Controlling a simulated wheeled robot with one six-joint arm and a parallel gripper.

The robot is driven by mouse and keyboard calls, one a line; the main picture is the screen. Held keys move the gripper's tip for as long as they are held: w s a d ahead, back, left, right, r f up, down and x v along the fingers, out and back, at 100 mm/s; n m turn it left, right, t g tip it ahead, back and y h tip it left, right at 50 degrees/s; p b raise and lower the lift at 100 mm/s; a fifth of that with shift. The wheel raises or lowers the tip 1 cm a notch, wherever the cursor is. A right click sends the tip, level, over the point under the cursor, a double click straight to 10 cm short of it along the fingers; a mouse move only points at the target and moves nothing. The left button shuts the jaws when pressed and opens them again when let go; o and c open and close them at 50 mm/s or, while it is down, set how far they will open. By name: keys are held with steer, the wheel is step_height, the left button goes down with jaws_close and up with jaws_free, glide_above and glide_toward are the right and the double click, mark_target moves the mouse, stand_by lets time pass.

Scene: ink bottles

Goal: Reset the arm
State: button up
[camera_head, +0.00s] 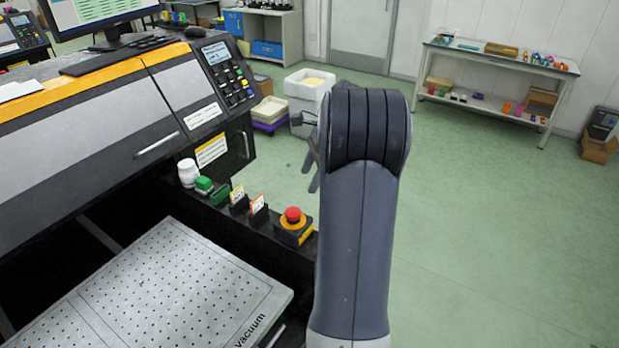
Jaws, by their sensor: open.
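My arm rises from the bottom of the picture at right of centre, its thick grey link and rounded joint in front of the floor. My gripper (311,172) shows in part just left of that joint, its slim grey fingers pointing down over the green floor. The fingers are apart, and I see nothing between them. The rest of the gripper and wrist is hidden behind my arm. No ink bottle is clearly in my gripper.
A large printer (100,125) with a perforated vacuum bed (165,285) fills the left. A red emergency button (293,215) sits on its front ledge, close to my arm. A white bin (305,88) stands beyond. A shelf table (500,60) is far right.

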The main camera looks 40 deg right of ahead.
mark_target(296, 210)
steer(key=shift+f, duration=0.1)
steer(key=x, duration=1.2)
steer(key=shift+s+d+f, duration=0.1)
steer(key=shift+d+f, duration=0.05)
steer(key=shift+d, duration=0.05)
steer(key=shift+v, duration=1.35)
